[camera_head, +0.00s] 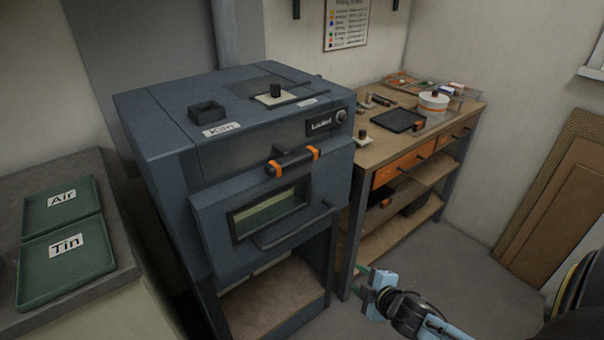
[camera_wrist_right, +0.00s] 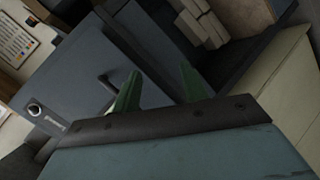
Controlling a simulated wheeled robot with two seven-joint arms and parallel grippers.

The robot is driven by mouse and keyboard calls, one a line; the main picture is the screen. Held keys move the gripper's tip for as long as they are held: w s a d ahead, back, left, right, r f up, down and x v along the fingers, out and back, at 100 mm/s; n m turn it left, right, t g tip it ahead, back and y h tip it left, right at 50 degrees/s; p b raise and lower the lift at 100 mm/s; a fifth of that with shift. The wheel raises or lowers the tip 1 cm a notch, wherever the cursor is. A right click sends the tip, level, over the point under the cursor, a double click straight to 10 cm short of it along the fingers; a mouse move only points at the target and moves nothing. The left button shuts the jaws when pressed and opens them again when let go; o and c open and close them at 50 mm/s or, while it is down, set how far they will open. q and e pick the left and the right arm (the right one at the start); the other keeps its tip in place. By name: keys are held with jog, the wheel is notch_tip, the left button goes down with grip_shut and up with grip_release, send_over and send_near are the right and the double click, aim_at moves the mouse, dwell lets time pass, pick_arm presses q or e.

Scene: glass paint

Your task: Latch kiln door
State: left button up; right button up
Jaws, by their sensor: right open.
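The blue-grey kiln (camera_head: 165,150) stands in the middle of the head view. Its front door (camera_head: 215,255) has a window (camera_head: 268,212) and a dark bar handle (camera_head: 290,235) below it. The door stands proud of the body; I cannot tell whether it is fully closed. A black latch bar with orange bands (camera_head: 292,161) sits above the door. My right gripper (camera_head: 368,283) is open and empty, low and to the right of the kiln, apart from the latch. Its green fingers (camera_wrist_right: 160,88) show in the right wrist view before blue-grey surfaces. My left gripper is out of view.
A wooden workbench (camera_head: 440,125) with orange drawers stands right of the kiln, holding a black tray (camera_head: 398,121) and a white round container (camera_head: 433,103). Green trays (camera_head: 66,270) lie on the left counter. Boards (camera_head: 560,200) lean at the right wall. Floor before the bench is clear.

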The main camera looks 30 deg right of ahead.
jog(key=w+a+r+n+t, duration=0.1)
jog(key=w+r+n+t, duration=0.1)
jog(key=r, duration=0.6)
jog(key=w+a+r+n+t, duration=0.1)
jog(key=w+r+n, duration=0.1)
jog(key=r, duration=0.5)
jog(key=n+t+y+p, duration=0.1)
jog(key=n+t+y, duration=0.2)
jog(key=n, duration=0.1)
send_near(298, 164)
jog(key=w, duration=0.3)
jog(key=w+p, duration=0.1)
jog(key=w, duration=0.4)
jog(key=shift+w+a, duration=0.3)
jog(key=shift+w, duration=0.1)
grip_shut()
